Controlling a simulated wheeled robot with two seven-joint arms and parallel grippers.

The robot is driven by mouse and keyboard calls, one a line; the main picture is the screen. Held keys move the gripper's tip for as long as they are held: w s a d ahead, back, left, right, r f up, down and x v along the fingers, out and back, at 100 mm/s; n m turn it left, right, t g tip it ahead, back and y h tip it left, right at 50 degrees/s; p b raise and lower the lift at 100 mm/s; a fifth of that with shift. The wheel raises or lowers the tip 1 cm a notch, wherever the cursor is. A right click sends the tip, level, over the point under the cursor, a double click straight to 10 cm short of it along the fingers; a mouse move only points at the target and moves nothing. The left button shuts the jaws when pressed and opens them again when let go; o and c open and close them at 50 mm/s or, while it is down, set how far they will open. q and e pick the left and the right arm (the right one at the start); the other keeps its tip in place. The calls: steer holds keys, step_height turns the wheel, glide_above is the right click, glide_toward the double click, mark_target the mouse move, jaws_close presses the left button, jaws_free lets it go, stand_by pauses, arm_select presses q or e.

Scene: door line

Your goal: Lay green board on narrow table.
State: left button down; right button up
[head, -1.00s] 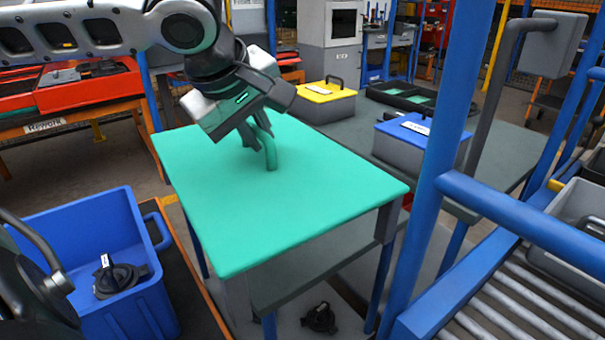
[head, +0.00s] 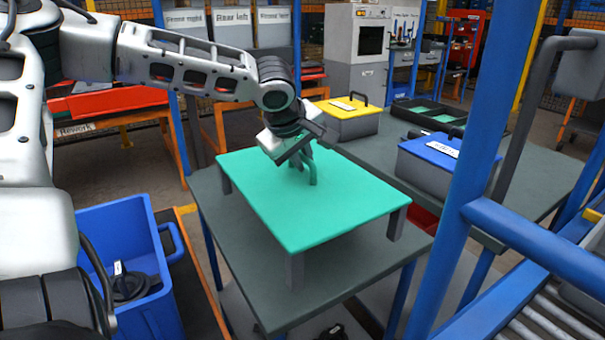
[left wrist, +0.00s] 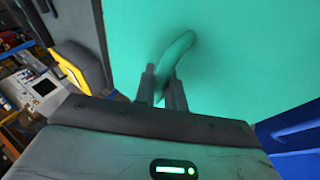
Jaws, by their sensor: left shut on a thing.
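The green board (head: 330,203) is a flat panel with short grey legs at its corners and a curved green handle (head: 311,170) on top. It is over the narrow grey table (head: 225,240), level, with a bare strip of tabletop showing in front and on the left. The legs reach down to the tabletop or very near it; I cannot tell whether they touch. My left gripper (head: 301,160) is shut on the handle. In the left wrist view, its two fingers (left wrist: 160,90) sit either side of the handle (left wrist: 177,55). My right gripper is not in view.
A blue crate (head: 165,310) holding a dark part stands at the left. A grey box with yellow lid (head: 347,108), a blue-lidded box (head: 437,143) and a black tray (head: 430,113) stand on the table behind. A blue post (head: 455,190) rises at the right.

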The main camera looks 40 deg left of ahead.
mark_target(304, 173)
arm_select(q)
steer(key=shift+w+f, duration=0.2)
steer(key=shift+w+a+f, duration=0.1)
steer(key=shift+f, duration=1.5)
steer(key=shift+f+b, duration=0.15)
steer(key=shift+b, duration=0.15)
steer(key=c, duration=1.5)
jaws_free()
steer(key=shift+o, duration=0.2)
